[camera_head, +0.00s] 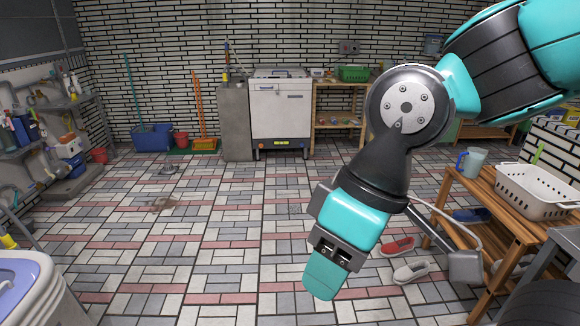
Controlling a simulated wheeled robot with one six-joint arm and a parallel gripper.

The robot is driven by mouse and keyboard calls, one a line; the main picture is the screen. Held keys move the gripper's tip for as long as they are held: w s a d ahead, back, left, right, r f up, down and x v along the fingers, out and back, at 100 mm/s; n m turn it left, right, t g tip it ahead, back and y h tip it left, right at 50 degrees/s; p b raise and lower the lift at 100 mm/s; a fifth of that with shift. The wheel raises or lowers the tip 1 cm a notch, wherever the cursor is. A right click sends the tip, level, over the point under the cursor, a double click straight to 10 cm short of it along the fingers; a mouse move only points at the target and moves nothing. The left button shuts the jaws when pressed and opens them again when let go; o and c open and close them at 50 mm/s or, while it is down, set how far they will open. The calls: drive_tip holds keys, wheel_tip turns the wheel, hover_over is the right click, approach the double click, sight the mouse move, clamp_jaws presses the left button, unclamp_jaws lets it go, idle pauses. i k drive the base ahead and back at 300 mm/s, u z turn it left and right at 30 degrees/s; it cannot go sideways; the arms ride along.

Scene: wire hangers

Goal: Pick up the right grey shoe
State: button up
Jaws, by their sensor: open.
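A pale grey shoe (411,271) lies on the tiled floor at the lower right, in front of the wooden bench. A second pale shape (512,263), possibly another grey shoe, is partly hidden under the bench. I cannot tell which is the right one of a pair. My gripper (324,277) hangs from the arm in the lower middle, to the left of the grey shoe and apart from it in the picture. It is open, with nothing seen in it. Its far finger is mostly hidden.
A red shoe (398,246) lies just behind the grey one. Blue shoes (470,214) sit on the bench's lower shelf. The wooden bench (500,205) carries a white basket (535,190) and a pitcher (472,162). The floor to the left is mostly clear.

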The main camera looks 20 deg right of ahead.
sight(405, 274)
drive_tip(key=i, duration=1.2)
drive_tip(key=z, duration=2.05)
drive_tip(key=i, duration=1.6)
drive_tip(key=u, duration=1.25)
